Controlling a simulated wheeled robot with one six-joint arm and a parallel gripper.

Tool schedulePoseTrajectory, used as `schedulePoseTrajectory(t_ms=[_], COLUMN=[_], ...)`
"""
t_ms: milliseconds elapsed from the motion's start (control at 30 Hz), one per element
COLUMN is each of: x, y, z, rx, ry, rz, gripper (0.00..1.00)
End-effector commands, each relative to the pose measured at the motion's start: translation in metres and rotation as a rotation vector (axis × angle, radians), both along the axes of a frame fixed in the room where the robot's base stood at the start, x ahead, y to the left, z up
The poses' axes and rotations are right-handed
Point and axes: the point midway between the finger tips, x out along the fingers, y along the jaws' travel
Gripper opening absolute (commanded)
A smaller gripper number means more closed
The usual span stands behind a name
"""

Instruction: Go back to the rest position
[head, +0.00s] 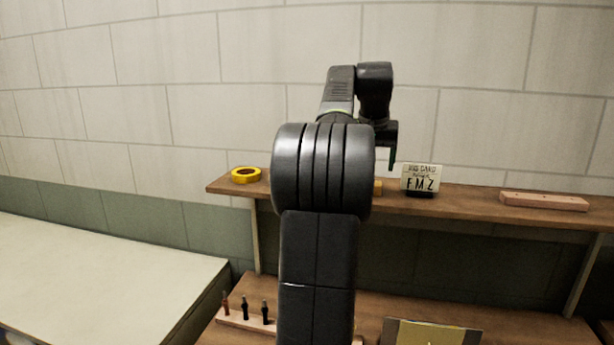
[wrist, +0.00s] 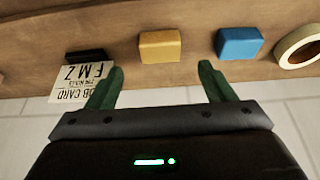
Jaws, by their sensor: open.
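My gripper (head: 391,152) is raised at the upper shelf (head: 465,198), to the left of the job card in the head view. There one green finger shows, pointing down; the arm hides much of the shelf behind it. In the wrist view my gripper (wrist: 162,69) has its two green fingers apart with nothing between them. A yellow block (wrist: 160,46) sits on the shelf beyond the fingertips, apart from them. A blue block (wrist: 238,43) is to its right. The job card (wrist: 82,82) reads upside down, partly behind the left finger.
A yellow ring (head: 246,175) lies at the shelf's left end, and a pinkish bar (head: 544,201) at its right. A pale table (head: 95,275) stands left. The wall is close behind the shelf.

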Motion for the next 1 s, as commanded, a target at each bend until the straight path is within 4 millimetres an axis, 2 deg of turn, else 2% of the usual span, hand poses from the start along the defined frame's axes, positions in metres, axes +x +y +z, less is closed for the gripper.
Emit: schedulePoseTrajectory(t_ms=[367,400,600,767,1000], x=[0.027,0.027,0.027,0.027,0.026], y=[-0.008,-0.008,-0.008,-0.008,-0.008], z=[-0.069,-0.058,-0.034,-0.026,-0.024], rx=[0.001,-0.002,-0.001,-0.001,0.0], ry=[0.002,-0.006,-0.004,-0.002,-0.001], rz=[0.0,0.0,0.0,0.0,0.0], gripper=[0.76,0.76,0.76,0.76,0.76])
